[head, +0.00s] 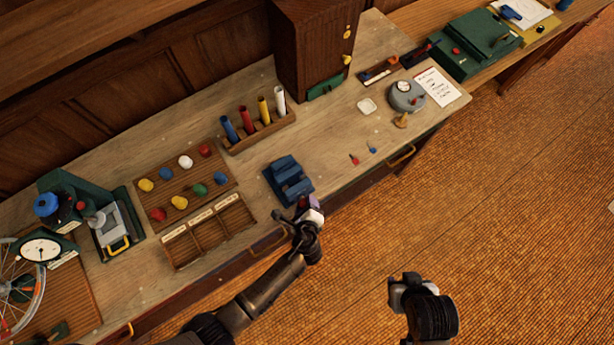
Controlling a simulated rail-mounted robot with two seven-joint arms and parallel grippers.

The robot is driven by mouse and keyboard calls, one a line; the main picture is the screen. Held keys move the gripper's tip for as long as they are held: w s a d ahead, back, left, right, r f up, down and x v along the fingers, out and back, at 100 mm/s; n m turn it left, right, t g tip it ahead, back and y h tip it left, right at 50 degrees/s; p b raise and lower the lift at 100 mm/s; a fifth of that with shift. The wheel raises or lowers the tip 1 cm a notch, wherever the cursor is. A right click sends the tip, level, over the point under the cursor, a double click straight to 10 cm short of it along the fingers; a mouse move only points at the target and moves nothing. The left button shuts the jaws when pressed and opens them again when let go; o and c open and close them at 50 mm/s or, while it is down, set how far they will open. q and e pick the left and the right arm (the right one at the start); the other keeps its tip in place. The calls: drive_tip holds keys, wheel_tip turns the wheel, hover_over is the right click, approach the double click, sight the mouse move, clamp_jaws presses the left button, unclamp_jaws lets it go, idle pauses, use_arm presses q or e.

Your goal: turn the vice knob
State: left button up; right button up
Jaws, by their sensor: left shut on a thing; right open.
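The blue vice (289,181) sits near the front edge of the wooden bench, right of the board of coloured knobs. My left gripper (305,207) is at the vice's front side, over the bench edge. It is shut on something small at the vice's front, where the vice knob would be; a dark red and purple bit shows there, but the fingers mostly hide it. My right gripper (402,281) is in front of the bench, over the floor, open and well apart from the vice.
A board with coloured knobs (189,183) and a compartment tray (209,231) lie left of the vice. A rack of coloured tubes (259,134) stands behind it. Small red and blue pieces (354,160) lie to the right. The bench between the vice and those pieces is clear.

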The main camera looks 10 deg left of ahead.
use_arm(q)
drive_tip(key=shift+f+n+t+h+b, duration=0.25)
drive_tip(key=shift+n+t+b, duration=0.2)
drive_tip(key=shift+b, duration=0.4)
drive_tip(key=shift+r+t+b, duration=0.15)
drive_tip(key=shift+t+b, duration=0.1)
drive_tip(key=shift+b, duration=0.05)
drive_tip(key=o, duration=0.9)
drive_tip(key=shift+h, duration=0.25)
